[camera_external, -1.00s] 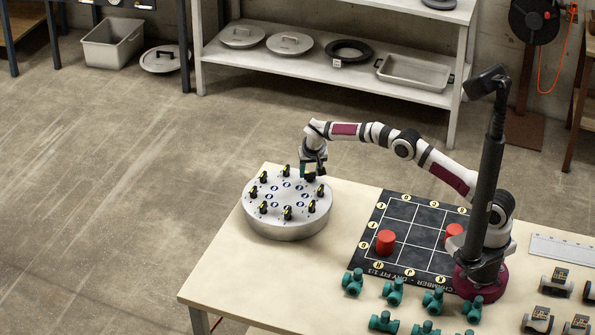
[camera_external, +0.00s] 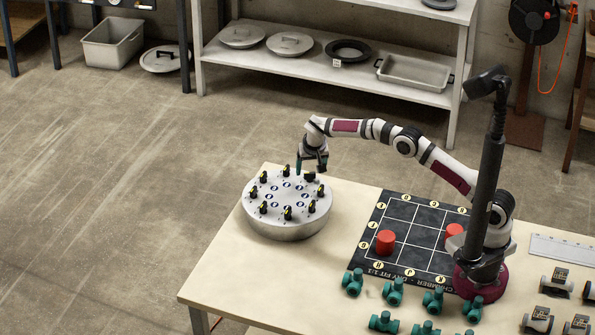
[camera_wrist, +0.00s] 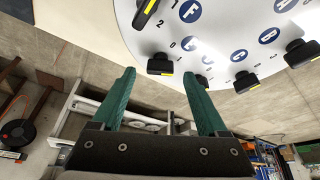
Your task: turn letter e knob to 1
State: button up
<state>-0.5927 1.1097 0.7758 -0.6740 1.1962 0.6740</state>
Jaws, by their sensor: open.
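The round grey knob drum (camera_external: 287,222) stands on the left end of the table, with several black knobs with yellow marks around its top. One knob (camera_external: 288,213) is at its front edge. In the wrist view the white dial face (camera_wrist: 215,30) shows blue letter discs, including an F disc (camera_wrist: 190,12), and black knobs, one of them (camera_wrist: 160,65) near the fingers. I cannot tell which knob is letter e or where it points. My gripper (camera_external: 311,172) is above the drum's back right rim; its green fingers (camera_wrist: 160,78) are apart with nothing between them.
A dark grid mat (camera_external: 420,225) with red cylinders (camera_external: 386,243) lies right of the drum. Several green pipe fittings (camera_external: 393,292) stand along the front. Table left of and in front of the drum is bare.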

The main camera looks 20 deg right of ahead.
jog(key=v, duration=1.4)
jog(key=shift+s, duration=0.1)
jog(key=s+d+r+g, duration=0.1)
jog(key=s+d+r, duration=0.15)
jog(key=d, duration=0.45)
jog(key=s+d+r+g, duration=0.1)
jog(key=s+d+r, duration=0.1)
jog(key=s+d, duration=0.35)
jog(key=s+d+m+g+y, duration=0.1)
jog(key=s+d+m, duration=0.1)
jog(key=s+d, duration=0.95)
jog(key=s+d+f+y, duration=0.1)
jog(key=s+f, duration=0.1)
jog(key=s, duration=0.6)
jog(key=s+d+f+g+y, duration=0.1)
jog(key=s+f, duration=0.2)
jog(key=s, duration=0.6)
jog(key=shift+d+f+m, duration=0.3)
jog(key=shift+d+f, duration=0.05)
jog(key=shift+d, duration=0.05)
